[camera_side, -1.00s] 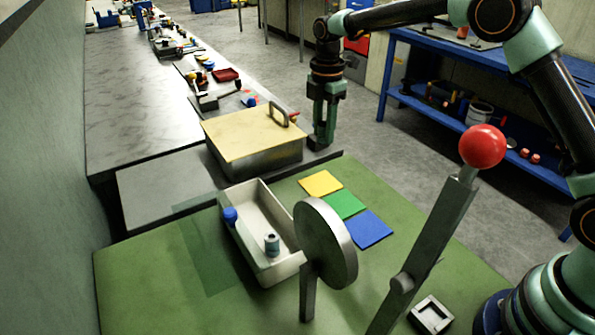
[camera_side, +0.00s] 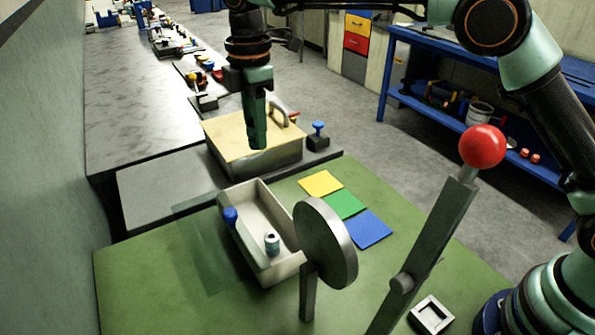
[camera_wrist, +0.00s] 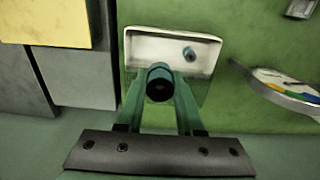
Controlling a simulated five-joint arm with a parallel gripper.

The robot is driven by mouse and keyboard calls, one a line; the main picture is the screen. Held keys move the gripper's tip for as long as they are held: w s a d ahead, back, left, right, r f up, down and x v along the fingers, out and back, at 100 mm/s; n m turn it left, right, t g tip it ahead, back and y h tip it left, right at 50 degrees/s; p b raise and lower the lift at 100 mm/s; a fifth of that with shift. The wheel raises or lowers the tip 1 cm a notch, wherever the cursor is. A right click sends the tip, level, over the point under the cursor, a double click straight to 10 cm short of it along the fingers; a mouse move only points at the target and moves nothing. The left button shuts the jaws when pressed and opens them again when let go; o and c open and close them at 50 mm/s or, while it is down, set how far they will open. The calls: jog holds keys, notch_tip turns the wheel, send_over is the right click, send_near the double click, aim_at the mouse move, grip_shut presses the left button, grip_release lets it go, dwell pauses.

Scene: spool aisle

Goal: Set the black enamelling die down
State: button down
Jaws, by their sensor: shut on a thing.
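My gripper (camera_side: 257,140) hangs with fingers down in front of the yellow-topped box in the side view. In the wrist view, my gripper (camera_wrist: 160,78) is shut on a dark round piece, the black enamelling die (camera_wrist: 160,89), its round end toward the camera. The tray (camera_wrist: 134,42) is beyond the fingers in the wrist view, partly hidden.
A yellow-topped box (camera_side: 240,138) with a handle stands behind the tray. A blue-knobbed black piece (camera_side: 318,137) stands beside it. A round metal disc (camera_side: 325,243) and a red-knobbed lever (camera_side: 430,245) rise at the front. Yellow, green and blue squares (camera_side: 345,205) lie flat.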

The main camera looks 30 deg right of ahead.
aim_at(258, 229)
jog(key=f, duration=0.6)
jog(key=a+f, duration=0.1)
jog(key=f, duration=0.6)
jog(key=s+a+f, duration=0.1)
jog(key=f, duration=0.6)
jog(key=shift+a, duration=0.15)
jog(key=shift+f, duration=0.15)
jog(key=c, duration=0.5)
grip_release()
jog(key=shift+c, duration=0.2)
